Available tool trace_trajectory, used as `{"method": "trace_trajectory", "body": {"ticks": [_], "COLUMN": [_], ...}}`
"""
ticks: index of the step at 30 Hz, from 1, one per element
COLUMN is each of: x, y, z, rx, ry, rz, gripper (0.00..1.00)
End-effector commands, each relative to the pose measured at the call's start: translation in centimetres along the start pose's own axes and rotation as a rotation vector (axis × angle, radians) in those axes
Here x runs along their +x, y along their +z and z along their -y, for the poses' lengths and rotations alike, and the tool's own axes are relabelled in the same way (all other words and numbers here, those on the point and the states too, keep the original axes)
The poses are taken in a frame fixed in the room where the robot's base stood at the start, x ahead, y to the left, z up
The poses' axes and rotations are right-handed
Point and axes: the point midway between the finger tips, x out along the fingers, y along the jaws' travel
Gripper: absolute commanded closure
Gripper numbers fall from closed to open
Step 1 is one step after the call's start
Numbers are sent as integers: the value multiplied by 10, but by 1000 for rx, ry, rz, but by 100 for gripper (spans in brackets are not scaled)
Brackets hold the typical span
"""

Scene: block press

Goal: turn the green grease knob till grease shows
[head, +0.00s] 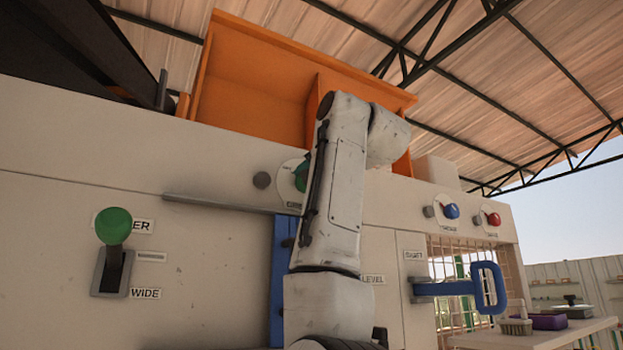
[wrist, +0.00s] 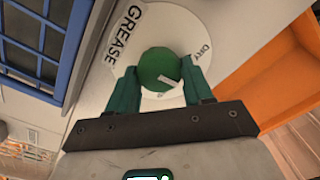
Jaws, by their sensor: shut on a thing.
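The green grease knob (wrist: 158,66) is a round knob with a white pointer mark on a white dial (wrist: 180,20). The dial carries the words GREASE and DRY. In the wrist view the pointer slants toward the lower right, on the side of the word DRY. My gripper (wrist: 160,78) has its two green fingers on either side of the knob, shut on it. In the head view only the left part of the knob (head: 301,177) shows; my arm hides the rest and the gripper.
A green-topped lever (head: 113,226) stands on the panel at left. A blue knob (head: 451,211), a red knob (head: 493,219) and a blue shaft handle (head: 487,287) are at right. An orange hopper (head: 260,75) rises above the panel.

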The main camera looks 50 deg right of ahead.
Motion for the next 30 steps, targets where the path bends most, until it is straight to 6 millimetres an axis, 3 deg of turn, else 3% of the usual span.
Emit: {"method": "trace_trajectory", "body": {"ticks": [18, 30], "x": [0, 0], "y": [1, 1], "z": [-2, -4], "rx": [572, 810], "ry": [0, 2], "rz": [1, -1], "gripper": [80, 80]}}
